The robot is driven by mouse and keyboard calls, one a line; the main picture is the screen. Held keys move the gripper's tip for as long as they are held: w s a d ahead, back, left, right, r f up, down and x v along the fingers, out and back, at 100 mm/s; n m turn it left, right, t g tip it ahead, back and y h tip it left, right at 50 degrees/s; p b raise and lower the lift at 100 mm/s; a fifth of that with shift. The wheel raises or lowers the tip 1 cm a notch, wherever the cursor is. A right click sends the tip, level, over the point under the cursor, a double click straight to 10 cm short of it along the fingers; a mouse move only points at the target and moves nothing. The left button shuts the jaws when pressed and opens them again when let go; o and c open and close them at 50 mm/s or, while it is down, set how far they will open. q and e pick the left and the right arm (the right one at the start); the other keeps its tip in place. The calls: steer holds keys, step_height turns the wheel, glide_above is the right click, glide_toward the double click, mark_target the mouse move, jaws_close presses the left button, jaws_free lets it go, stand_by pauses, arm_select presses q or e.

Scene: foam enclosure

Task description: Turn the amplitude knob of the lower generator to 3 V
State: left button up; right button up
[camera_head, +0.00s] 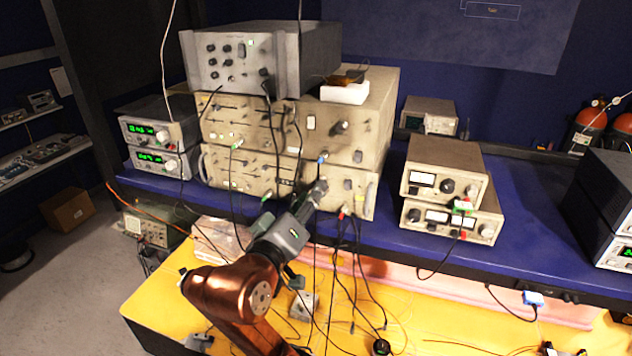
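Two stacked units with green displays stand at the left end of the blue bench. The lower generator (150,160) has a lit green display, too small to read surely, and a pale knob (171,165) at its right side. The upper generator (150,133) has a similar display and a white knob (162,137).
Large beige rack units (225,172) with cables stand right of the generators, a grey instrument (300,55) on top. Dark cables hang over the front edge near my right arm. Two smaller beige units (443,165) stand further right. A yellow surface (420,320) lies below.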

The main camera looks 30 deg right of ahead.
steer(key=x, duration=0.2)
steer(key=shift+w+d+p, duration=0.15)
steer(key=shift+d+p, duration=0.15)
steer(key=shift+p, duration=0.1)
steer(key=shift+w+d, duration=0.25)
steer(key=shift+w, duration=0.05)
jaws_close()
